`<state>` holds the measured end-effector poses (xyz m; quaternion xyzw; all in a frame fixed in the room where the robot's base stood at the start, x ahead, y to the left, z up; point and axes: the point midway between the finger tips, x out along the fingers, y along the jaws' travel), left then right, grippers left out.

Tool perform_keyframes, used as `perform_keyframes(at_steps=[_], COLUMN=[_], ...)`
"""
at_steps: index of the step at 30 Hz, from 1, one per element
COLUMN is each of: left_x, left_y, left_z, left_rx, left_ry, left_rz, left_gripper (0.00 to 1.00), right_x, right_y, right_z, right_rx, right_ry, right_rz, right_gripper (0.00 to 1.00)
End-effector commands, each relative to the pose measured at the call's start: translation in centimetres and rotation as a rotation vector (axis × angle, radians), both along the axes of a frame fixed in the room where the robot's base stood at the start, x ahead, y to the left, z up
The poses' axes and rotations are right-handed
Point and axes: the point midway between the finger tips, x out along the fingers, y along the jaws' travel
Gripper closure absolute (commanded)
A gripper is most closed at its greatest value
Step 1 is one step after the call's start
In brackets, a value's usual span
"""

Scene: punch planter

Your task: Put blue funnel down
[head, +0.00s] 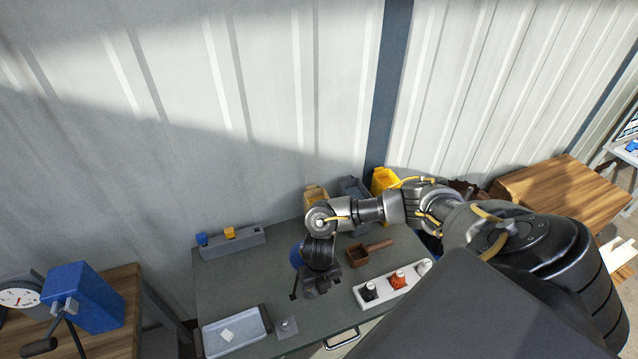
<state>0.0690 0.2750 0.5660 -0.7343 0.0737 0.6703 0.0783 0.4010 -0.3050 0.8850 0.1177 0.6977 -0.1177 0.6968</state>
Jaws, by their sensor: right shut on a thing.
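The blue funnel (297,256) shows only in part, as a rounded blue patch at the left side of my right wrist. My right gripper (312,290) hangs pointing down over the middle of the green table (228,283). It is shut on the funnel, though the wrist and gripper body hide most of it and the fingertips. I cannot tell whether the funnel touches the tabletop. My left gripper is not in view.
A grey tray (236,335) lies at the front left. A grey block (233,245) with small blue and yellow pieces stands behind. Bins, including a yellow one (384,178), line the back.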

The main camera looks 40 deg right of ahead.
Motion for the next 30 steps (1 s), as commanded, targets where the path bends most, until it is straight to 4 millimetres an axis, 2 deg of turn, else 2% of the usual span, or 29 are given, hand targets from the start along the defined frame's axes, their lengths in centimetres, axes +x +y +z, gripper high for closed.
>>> perform_keyframes(at_steps=[13, 17, 20, 23, 25, 30], left_x=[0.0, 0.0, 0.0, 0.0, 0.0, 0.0], left_y=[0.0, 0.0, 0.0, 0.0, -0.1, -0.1], left_z=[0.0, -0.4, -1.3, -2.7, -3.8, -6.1], left_rx=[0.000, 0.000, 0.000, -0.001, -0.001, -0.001], left_ry=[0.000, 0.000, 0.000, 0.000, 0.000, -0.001], left_rz=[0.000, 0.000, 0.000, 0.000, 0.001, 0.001], left_gripper=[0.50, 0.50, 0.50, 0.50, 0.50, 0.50], right_x=[0.1, 0.7, 2.0, 3.7, 4.7, 5.5], right_y=[0.0, 0.7, 2.3, 4.7, 6.5, 9.6], right_z=[0.5, 0.8, 1.6, 3.1, 4.5, 7.7], right_rx=[-0.001, 0.002, 0.001, -0.001, -0.005, -0.010], right_ry=[-0.002, -0.005, -0.010, -0.014, -0.014, -0.008], right_rz=[0.000, 0.062, 0.219, 0.490, 0.733, 1.301], right_gripper=[1.00, 1.00, 1.00, 1.00, 1.00, 1.00])
